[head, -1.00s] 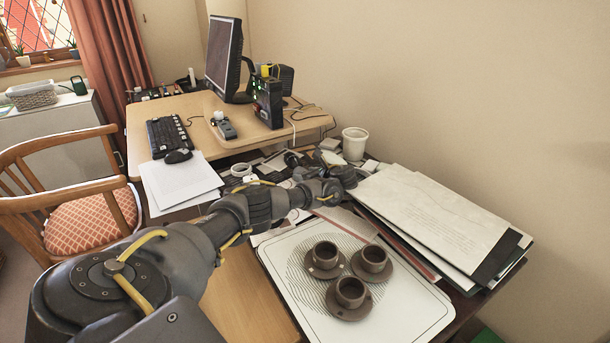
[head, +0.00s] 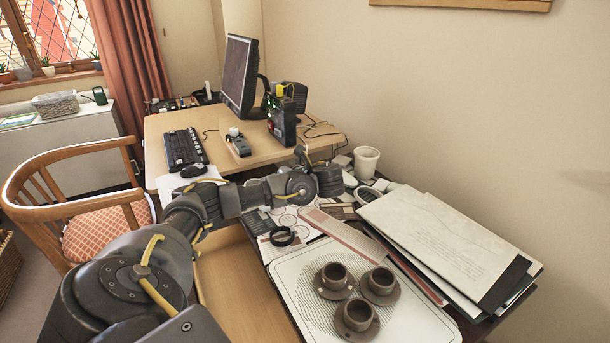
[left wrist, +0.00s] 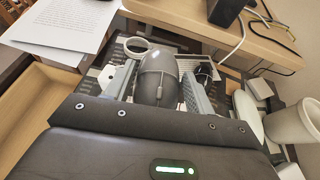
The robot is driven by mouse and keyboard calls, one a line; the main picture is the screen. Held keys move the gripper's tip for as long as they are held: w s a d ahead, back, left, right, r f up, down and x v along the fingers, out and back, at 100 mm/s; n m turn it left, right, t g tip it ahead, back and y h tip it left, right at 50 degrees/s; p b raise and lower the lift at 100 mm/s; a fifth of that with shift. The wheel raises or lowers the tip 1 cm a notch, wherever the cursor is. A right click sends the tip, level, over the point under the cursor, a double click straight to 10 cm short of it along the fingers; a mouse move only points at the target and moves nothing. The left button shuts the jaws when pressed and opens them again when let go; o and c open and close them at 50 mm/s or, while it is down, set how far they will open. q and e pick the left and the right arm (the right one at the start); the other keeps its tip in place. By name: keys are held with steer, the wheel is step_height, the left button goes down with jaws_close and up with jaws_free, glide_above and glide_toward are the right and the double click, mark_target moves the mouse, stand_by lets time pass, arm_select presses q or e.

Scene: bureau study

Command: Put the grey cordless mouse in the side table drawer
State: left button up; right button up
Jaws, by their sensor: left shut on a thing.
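The grey cordless mouse (left wrist: 157,80) is between the two fingers of my left gripper (left wrist: 160,82) in the left wrist view, with its rounded top facing the camera. The gripper is shut on it. In the head view my left gripper (head: 328,180) is over the cluttered far part of the side table, and the mouse is hidden there. The side table drawer (head: 243,285) stands open to the left of the tabletop, partly hidden by my arm. Its pale wood also shows at the left of the left wrist view (left wrist: 48,92). My right gripper is out of view.
A tray (head: 290,275) with three brown cups on saucers (head: 358,315) lies on the side table. A paper stack (head: 440,240) and a white cup (head: 366,162) stand to the right. The desk (head: 165,125) behind holds a dark mouse (head: 193,170). A chair (head: 110,215) is at left.

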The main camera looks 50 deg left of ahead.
arm_select(q)
steer(key=shift+s+a+r, duration=0.1)
steer(key=shift+s+r, duration=0.25)
steer(key=shift+s, duration=0.4)
steer(key=shift+s+a+r, duration=0.1)
steer(key=shift+s+r, duration=0.25)
steer(key=shift+s, duration=0.35)
